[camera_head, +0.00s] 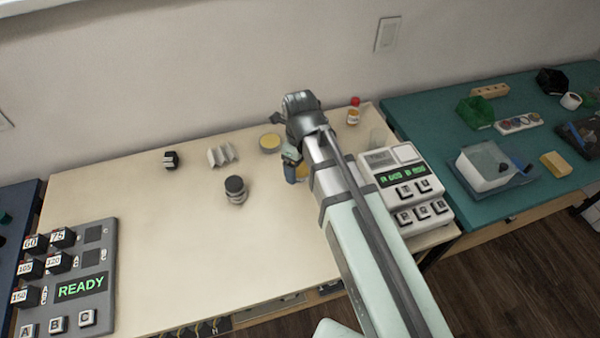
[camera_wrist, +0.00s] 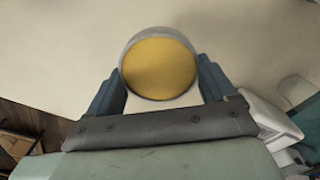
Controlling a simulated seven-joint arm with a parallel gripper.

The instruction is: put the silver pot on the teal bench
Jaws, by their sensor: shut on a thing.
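My gripper (camera_head: 293,168) is over the cream table and shut on a round pot. In the wrist view the silver-rimmed pot (camera_wrist: 160,72) sits between the two blue fingers (camera_wrist: 158,82), its yellow top facing the camera. The teal bench (camera_head: 425,108) stands at the right, beyond the cream table.
The teal bench holds a green bin (camera_head: 475,112), a white tub (camera_head: 482,168) and a yellow block (camera_head: 555,164).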

